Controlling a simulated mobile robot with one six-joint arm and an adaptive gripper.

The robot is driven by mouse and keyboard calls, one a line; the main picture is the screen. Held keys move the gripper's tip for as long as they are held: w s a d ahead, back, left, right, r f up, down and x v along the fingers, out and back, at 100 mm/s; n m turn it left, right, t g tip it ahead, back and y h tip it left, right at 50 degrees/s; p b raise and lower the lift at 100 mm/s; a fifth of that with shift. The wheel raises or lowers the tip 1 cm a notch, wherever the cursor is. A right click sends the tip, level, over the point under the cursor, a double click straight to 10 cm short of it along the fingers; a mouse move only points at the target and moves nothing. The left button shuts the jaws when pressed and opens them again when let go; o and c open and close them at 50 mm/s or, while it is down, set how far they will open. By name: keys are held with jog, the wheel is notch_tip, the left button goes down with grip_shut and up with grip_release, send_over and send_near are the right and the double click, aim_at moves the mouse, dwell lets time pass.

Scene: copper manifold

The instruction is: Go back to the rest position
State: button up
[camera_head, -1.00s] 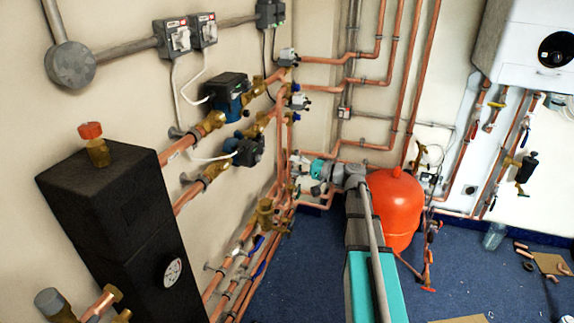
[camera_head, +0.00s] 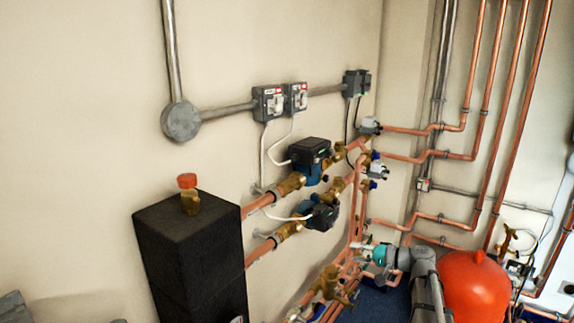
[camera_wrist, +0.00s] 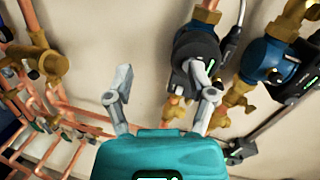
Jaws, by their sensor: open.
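My gripper shows in the wrist view (camera_wrist: 158,75) with its two grey fingers spread wide apart and nothing between them. Its teal body fills the bottom middle of that view. In the head view my arm's end is at the lower right, in front of the copper pipes and left of the red vessel (camera_head: 474,288); the fingers are too small to make out there. Two dark pumps with blue bodies sit on the wall pipes, an upper one (camera_head: 310,155) and a lower one (camera_head: 322,214). In the wrist view one pump (camera_wrist: 197,45) appears behind the right finger; I cannot tell whether they touch.
A black box-shaped unit (camera_head: 190,250) with a red-capped brass fitting stands at the left. Copper pipes (camera_head: 440,155) run along the corner and right wall. Grey switch boxes (camera_head: 270,102) hang above the pumps.

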jog(key=s+a+f+n+g+h, duration=0.2)
jog(key=s+a+f+g+h, duration=0.25)
jog(key=s+a+f, duration=0.3)
jog(key=s+d+f+n+g+h, duration=0.1)
jog(key=s+f+g+h, duration=0.1)
jog(key=s+f+h, duration=0.3)
jog(key=s+d+f+n+g+h, duration=0.1)
jog(key=s+f+g+h, duration=0.1)
jog(key=s+h, duration=0.35)
notch_tip(320, 180, up, 12)
jog(key=s+y+p, duration=0.1)
jog(key=p, duration=1.1)
jog(key=shift+s+f+y, duration=0.15)
jog(key=shift+s+y, duration=0.25)
jog(key=shift+a, duration=0.1)
dwell(0.6)
jog(key=shift+c, duration=1)
jog(key=shift+s, duration=0.15)
